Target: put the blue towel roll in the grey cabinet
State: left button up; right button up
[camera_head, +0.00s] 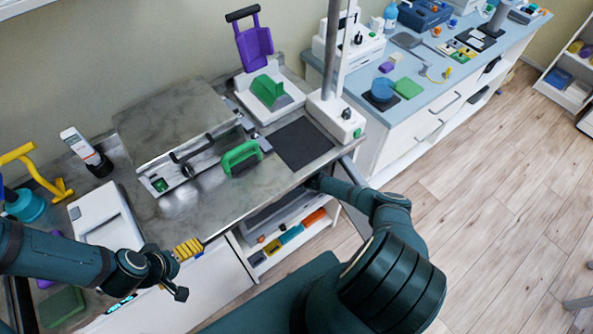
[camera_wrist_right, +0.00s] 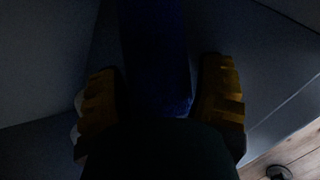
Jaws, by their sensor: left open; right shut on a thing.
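The blue towel roll (camera_wrist_right: 155,55) shows as a dark blue upright shape in the right wrist view, between the yellow ribbed fingers of my right gripper (camera_wrist_right: 160,85). The gripper is shut on it; its far end is lost in shadow. Dark grey surfaces (camera_wrist_right: 50,65) surround it, probably inside the grey cabinet, but I cannot tell how deep or whether it rests on anything. In the head view my right arm reaches under the worktop edge, which hides the gripper and roll. My left gripper (camera_head: 187,270) is open and empty over the worktop's front edge.
The worktop (camera_head: 200,205) holds a green-handled device (camera_head: 241,158), a white box (camera_head: 103,218) and a dark mat (camera_head: 302,143). Below is an open shelf with several coloured items (camera_head: 290,235). A blue-topped counter (camera_head: 435,65) stands at right.

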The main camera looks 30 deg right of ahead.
jog(key=o, duration=1.2)
jog(key=shift+s, duration=0.1)
jog(key=d+p+v, duration=0.1)
jog(key=p+v, duration=0.2)
jog(key=v, duration=0.9)
jog(key=shift+a, duration=0.45)
